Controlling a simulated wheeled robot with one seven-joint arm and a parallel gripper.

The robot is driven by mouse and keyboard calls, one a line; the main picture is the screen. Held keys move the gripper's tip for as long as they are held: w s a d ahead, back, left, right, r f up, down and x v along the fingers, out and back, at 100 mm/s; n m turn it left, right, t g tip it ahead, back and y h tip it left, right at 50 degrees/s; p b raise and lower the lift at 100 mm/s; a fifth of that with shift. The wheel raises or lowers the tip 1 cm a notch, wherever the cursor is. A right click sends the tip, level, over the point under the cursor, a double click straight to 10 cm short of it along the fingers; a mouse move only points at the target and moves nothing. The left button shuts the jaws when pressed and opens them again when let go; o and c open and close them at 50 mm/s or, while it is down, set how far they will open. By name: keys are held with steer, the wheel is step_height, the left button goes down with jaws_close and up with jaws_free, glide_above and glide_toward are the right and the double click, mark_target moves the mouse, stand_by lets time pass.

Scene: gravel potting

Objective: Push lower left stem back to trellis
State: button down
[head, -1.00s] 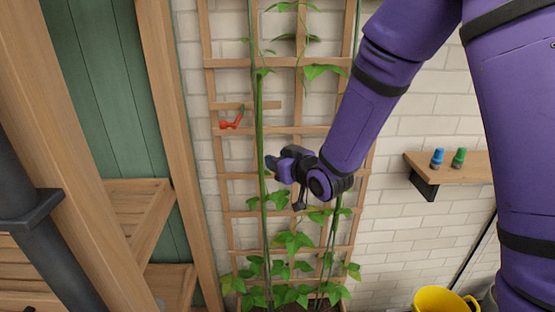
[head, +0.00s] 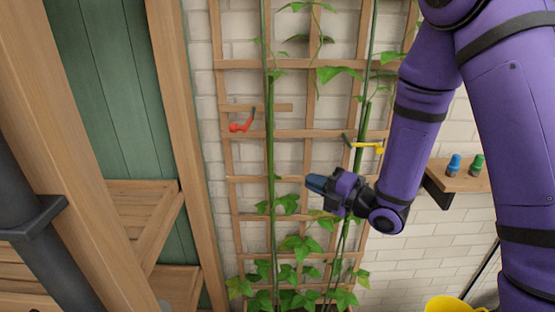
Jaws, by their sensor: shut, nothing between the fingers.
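The left stem (head: 271,158) is a long green upright stem in front of the wooden trellis (head: 300,134), with leaves on its lower part. In this view it runs close along the slats; I cannot tell whether its lower part touches them. My gripper (head: 314,183) is shut and empty, with its blue fingertips pointing left. In the picture it is to the right of the left stem with a gap between them. My gripper and wrist cover part of the right stem (head: 359,140) and the trellis behind.
A red clip (head: 240,125) is at the trellis left of the left stem. A yellow clip (head: 368,146) is at the right stem. A shelf (head: 453,178) with small blue and green items is on the right. A yellow bucket (head: 450,305) stands lower right.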

mark_target(271, 163)
steer(key=w+a+r+n, duration=0.1)
steer(key=w+a, duration=0.7)
steer(key=w, duration=0.1)
steer(key=shift+w+a, duration=0.15)
steer(key=shift+a, duration=0.05)
stand_by(0.5)
steer(key=w, duration=0.3)
steer(key=shift+w+d+r, duration=0.1)
steer(key=shift+w+r, duration=0.2)
steer(key=shift+r, duration=0.1)
